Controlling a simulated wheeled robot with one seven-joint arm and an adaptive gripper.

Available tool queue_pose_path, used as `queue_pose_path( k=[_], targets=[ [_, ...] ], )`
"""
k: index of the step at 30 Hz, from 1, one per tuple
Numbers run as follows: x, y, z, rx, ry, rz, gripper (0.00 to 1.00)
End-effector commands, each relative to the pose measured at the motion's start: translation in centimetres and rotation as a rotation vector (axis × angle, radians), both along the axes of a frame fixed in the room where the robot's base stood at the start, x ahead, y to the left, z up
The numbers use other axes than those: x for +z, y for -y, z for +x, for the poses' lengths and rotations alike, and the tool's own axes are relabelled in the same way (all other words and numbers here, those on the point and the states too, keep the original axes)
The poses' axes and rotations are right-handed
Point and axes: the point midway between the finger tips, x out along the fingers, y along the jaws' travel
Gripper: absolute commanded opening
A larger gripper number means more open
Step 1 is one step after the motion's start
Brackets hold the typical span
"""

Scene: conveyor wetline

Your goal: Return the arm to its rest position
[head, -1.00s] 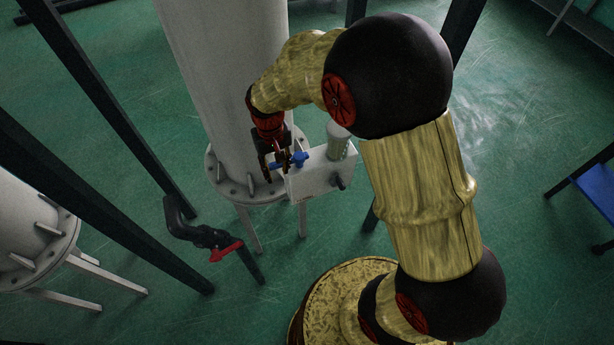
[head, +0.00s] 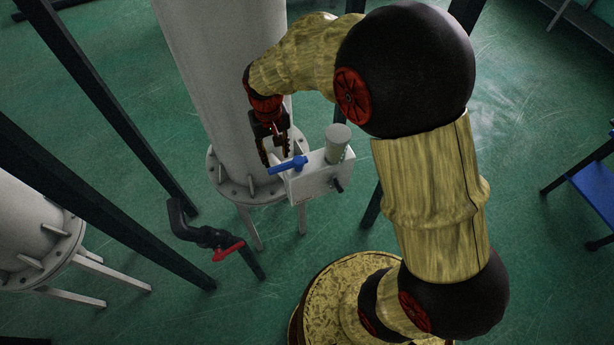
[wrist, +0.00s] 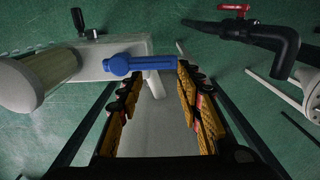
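My gripper (head: 275,150) is at the front of the tall grey tank, just behind and above the blue handle (head: 288,165) of the white box (head: 318,180). In the wrist view its two yellow-padded fingers (wrist: 155,105) are spread apart with nothing between the pads. The blue handle (wrist: 138,64) lies crosswise just beyond the fingertips, apart from them as far as I can tell. My arm is bent, reaching from the right over to the tank.
The tall grey tank (head: 205,80) stands behind the gripper, with a bolted flange at its base. A black pipe with a red valve handle (head: 228,251) is at lower left. Dark posts (head: 105,215) cross the left side. A blue-topped stand (head: 597,188) is at far right.

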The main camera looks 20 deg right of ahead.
Motion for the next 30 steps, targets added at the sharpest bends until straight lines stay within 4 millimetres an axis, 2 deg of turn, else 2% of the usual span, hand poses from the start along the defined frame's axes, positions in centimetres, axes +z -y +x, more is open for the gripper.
queue_pose_path(
  k=[17, 20, 22, 30],
  targets=[
    [-0.2, 0.0, -0.3, 0.009, -0.010, 0.000, 0.36],
    [-0.9, 0.2, -1.8, 0.032, -0.043, -0.004, 0.36],
    [-1.0, 0.4, -3.6, 0.047, -0.069, -0.007, 0.36],
    [1.4, 2.2, -9.7, 0.080, -0.005, 0.000, 0.36]
  ],
)
